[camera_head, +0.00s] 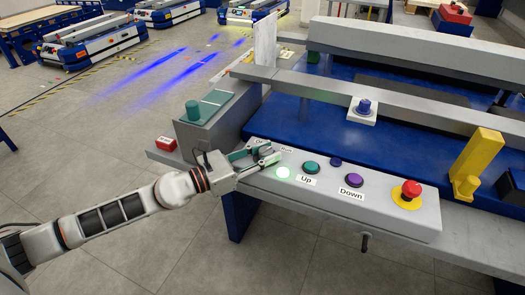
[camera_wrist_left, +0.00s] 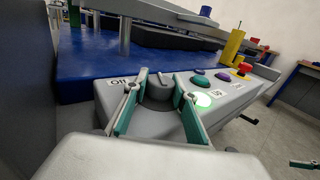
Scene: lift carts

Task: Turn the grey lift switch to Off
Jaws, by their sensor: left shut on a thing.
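The grey lift switch (camera_wrist_left: 158,92) is a round knob with a raised grip, at the left end of the grey control panel (camera_head: 400,222). My left gripper (camera_head: 268,154) is at that end of the panel and mostly hides the switch in the head view. In the left wrist view its teal-padded fingers (camera_wrist_left: 158,84) stand on both sides of the knob, shut on it. An "Off" label (camera_wrist_left: 118,82) shows left of the knob. A "Run" label (camera_head: 287,149) is partly visible in the head view. I cannot tell exactly which label the knob points to.
A lit green lamp (camera_head: 282,172), the teal Up button (camera_head: 311,167), the purple Down button (camera_head: 353,180) and a red emergency button (camera_head: 410,189) line the panel. A yellow bracket (camera_head: 475,165) stands behind. A red box (camera_head: 166,143) is left of the gripper.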

